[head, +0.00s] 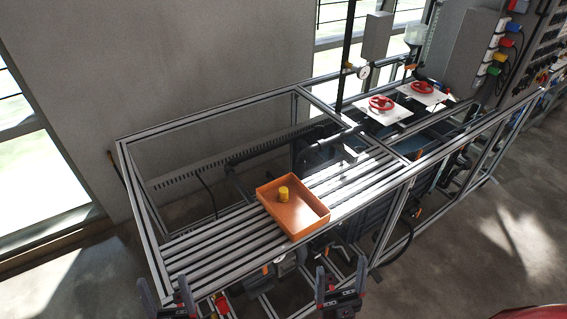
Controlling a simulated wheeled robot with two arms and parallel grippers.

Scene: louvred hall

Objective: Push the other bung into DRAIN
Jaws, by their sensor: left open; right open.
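A yellow bung (283,194) stands in the orange tray (315,222), towards its far left part. The tray rests on the slatted deck of the metal frame. My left gripper (165,290) is open and empty at the bottom edge, in front of the frame's near left corner. My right gripper (341,279) is open and empty at the bottom, nearer than the tray and apart from it. I cannot make out a DRAIN label or its opening, and I see no second bung clearly.
Two red handwheels (381,103) (423,87) sit on white plates at the back right. A dark upright post (346,60) and a pressure gauge (364,72) stand behind the deck. Frame rails (215,122) surround the deck. The slats (215,240) left of the tray are clear.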

